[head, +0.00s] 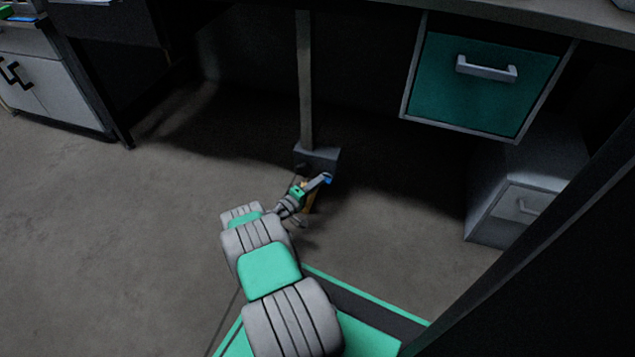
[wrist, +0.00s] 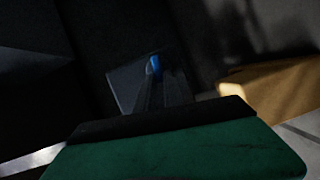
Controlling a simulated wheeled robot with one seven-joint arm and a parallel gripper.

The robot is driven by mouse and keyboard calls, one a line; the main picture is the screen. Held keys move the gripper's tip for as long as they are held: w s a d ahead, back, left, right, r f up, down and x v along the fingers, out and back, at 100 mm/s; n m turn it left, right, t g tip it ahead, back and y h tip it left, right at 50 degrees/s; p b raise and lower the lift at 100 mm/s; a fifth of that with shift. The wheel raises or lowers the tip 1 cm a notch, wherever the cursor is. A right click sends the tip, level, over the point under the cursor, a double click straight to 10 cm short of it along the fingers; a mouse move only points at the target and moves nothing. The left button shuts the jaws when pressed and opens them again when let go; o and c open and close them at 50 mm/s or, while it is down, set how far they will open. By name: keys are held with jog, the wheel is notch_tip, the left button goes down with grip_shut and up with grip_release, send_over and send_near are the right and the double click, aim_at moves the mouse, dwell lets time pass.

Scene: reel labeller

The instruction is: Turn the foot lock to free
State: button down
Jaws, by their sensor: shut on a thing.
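The foot lock is a dark grey box (head: 318,158) at the bottom of a grey post, on the floor under the counter. A small blue part (head: 327,180) shows at its front, at my gripper's tip. My gripper (head: 324,179) reaches down to the box and is shut on this blue part, which looks like the lock's lever. In the wrist view the blue part (wrist: 155,67) sits between my dark fingers (wrist: 158,85), with a dark panel behind it. The fingers hide most of it, and I cannot tell which position the lock is in.
A yellow-brown piece (head: 310,201) is beside my gripper; it also shows in the wrist view (wrist: 270,88). A teal drawer (head: 480,90) hangs at upper right above a grey cabinet (head: 515,200). A white cabinet (head: 45,80) stands at left. The floor at left is clear.

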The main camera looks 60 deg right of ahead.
jog(key=shift+f+n+h, duration=0.2)
jog(key=shift+n+h, duration=0.2)
jog(key=shift+n, duration=0.4)
jog(key=c, duration=1.5)
grip_release()
jog(key=shift+g, duration=0.3)
jog(key=shift+o, duration=0.2)
jog(key=p+v, duration=0.3)
jog(key=v, duration=0.4)
jog(key=shift+a, duration=0.2)
